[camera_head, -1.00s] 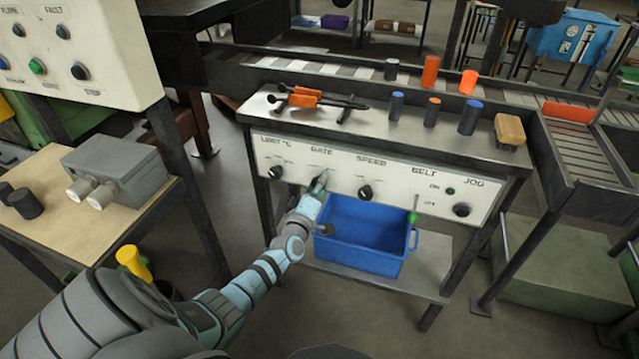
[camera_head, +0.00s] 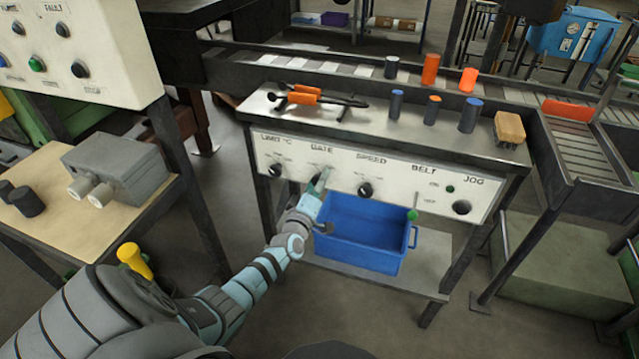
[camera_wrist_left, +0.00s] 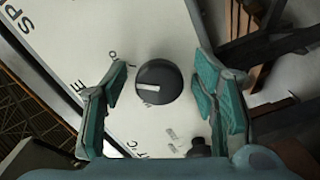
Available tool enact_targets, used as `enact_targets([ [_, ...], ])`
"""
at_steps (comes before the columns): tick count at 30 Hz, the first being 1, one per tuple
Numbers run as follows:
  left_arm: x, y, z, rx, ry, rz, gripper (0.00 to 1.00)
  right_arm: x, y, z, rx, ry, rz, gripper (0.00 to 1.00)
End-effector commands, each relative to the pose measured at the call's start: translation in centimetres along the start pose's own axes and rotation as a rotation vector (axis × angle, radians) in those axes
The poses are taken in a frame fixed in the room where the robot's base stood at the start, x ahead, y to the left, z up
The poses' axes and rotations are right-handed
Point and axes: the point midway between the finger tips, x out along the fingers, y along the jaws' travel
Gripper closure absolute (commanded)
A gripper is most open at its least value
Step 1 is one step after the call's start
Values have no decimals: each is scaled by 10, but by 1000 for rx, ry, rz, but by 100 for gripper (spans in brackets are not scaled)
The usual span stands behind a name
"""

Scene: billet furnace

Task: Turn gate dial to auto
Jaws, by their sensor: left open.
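The gate dial (camera_wrist_left: 158,82) is a round black knob with a white pointer line, on the white control panel (camera_head: 415,190) under the GATE label. In the left wrist view the line points to the picture's left. My left gripper (camera_head: 321,181) is at the dial in the head view and hides most of it. In the left wrist view its teal fingers (camera_wrist_left: 160,95) are open, one on each side of the knob, with visible gaps. The small position markings around the dial are too small to read surely. My right gripper is in neither view.
The limit dial (camera_head: 276,170) and speed dial (camera_head: 365,190) flank the gate dial. A blue bin (camera_head: 360,250) stands below the panel.

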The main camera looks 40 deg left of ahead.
Motion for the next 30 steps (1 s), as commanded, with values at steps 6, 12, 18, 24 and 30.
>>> enact_targets([
  [6, -11, 0, 0, 0, 1, 2, 46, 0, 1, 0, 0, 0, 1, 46],
  [12, -62, -1, 0, -1, -2, 0, 46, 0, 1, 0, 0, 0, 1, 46],
  [18, -109, -1, 1, 0, -3, -1, 46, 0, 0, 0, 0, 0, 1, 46],
  [24, -120, 0, 0, 0, 0, 0, 46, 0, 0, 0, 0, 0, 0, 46],
  [30, -120, 0, 0, 0, 0, 0, 46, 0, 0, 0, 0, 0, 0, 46],
])
